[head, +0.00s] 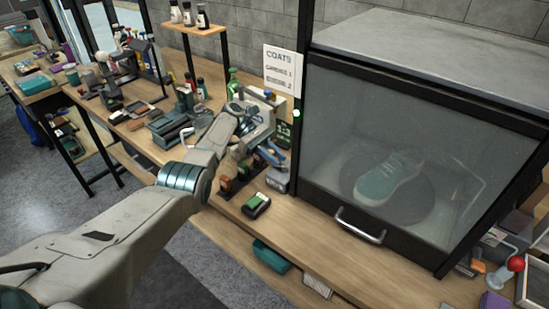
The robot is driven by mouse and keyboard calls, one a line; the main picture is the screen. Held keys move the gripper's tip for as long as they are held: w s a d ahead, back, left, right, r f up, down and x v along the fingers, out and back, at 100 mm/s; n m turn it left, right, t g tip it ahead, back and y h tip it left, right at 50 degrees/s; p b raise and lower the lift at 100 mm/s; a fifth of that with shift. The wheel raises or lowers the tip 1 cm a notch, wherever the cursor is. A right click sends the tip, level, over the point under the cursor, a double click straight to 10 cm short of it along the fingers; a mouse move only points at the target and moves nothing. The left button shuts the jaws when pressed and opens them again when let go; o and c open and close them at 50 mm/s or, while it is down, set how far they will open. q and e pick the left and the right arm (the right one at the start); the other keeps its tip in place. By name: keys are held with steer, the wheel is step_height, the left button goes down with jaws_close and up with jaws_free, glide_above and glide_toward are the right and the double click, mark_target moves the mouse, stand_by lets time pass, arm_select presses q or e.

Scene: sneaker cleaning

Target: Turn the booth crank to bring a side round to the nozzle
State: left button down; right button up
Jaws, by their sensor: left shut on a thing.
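The booth (400,130) stands at the right with its clear front panel down. Inside, a pale teal sneaker (387,178) rests on a dark round turntable (365,205), toe toward the lower left. My left arm comes in from the left. Its gripper (262,118) is at the left side of the booth, shut on what appears to be the booth crank. The crank is mostly hidden by the gripper and cannot be made out clearly. The nozzle cannot be made out. My right gripper is not in view.
A white card (284,70) reading "COATS" hangs beside the booth. A small green display (284,133) is below it. Several bottles and tools crowd the bench to the left. A dark box with a green top (256,205) lies in front. A red-knobbed lever (515,264) is at the lower right.

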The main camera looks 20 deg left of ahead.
arm_select(q)
steer(key=shift+m+g, duration=0.3)
steer(key=shift+g, duration=0.1)
stand_by(0.4)
steer(key=c, duration=1.3)
jaws_free()
steer(key=shift+w+f, duration=0.1)
